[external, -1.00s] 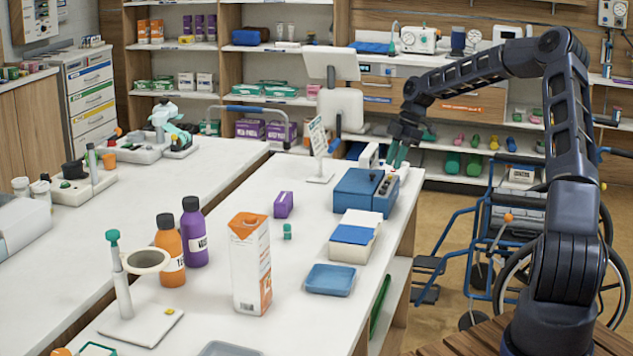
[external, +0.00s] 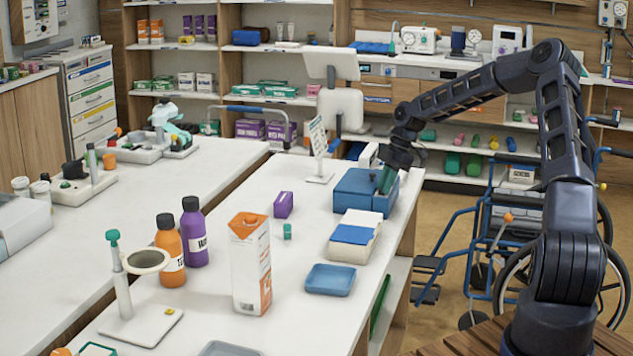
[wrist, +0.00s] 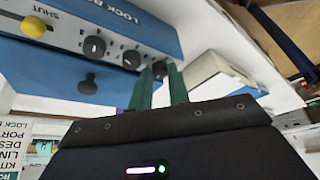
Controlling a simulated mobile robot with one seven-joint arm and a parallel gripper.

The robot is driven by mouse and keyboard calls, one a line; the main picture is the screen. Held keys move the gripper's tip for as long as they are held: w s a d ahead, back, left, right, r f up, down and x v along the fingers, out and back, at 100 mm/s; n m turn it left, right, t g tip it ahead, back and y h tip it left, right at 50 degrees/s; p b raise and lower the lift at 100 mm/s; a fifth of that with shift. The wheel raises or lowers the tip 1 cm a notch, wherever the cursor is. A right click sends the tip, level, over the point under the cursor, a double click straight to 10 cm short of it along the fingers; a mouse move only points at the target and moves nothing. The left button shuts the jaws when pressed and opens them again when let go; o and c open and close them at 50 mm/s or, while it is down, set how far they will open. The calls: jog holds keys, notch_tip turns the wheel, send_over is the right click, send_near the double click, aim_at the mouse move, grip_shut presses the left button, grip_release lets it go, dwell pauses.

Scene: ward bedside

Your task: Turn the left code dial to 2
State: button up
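The blue lock box (external: 356,188) stands on the white counter. In the wrist view its pale panel has a row of dark dials: one dial (wrist: 94,47), a second (wrist: 131,59), and a third (wrist: 159,69) at the right of the picture. The number settings are too small to read. My gripper (external: 387,182) is at the panel side of the box. In the wrist view its green fingers (wrist: 160,72) stand apart, one on each side of the third dial. I cannot tell whether they touch it.
A yellow knob (wrist: 33,27) by the word SHUT and a black knob (wrist: 88,85) are on the same box. A white box with a blue top (external: 355,236), a blue tray (external: 330,280) and a small sign (external: 318,137) stand nearby. A wheelchair (external: 520,225) is on the right.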

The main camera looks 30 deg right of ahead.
grip_shut()
jog(key=m, duration=0.2)
jog(key=m+t, duration=0.1)
jog(key=m, duration=0.1)
jog(key=m+t, duration=0.1)
jog(key=shift+s+a+r+m+h, duration=0.1)
jog(key=shift+s+m+h, duration=0.2)
jog(key=shift+m, duration=0.1)
jog(key=m+t, duration=0.1)
jog(key=m, duration=0.2)
jog(key=m+t+h, duration=0.1)
jog(key=m, duration=0.1)
jog(key=shift+s+a+m, duration=0.15)
jog(key=shift+a+m, duration=0.05)
jog(key=shift+m, duration=0.2)
jog(key=shift+h, duration=0.3)
jog(key=shift+o, duration=2.2)
grip_release()
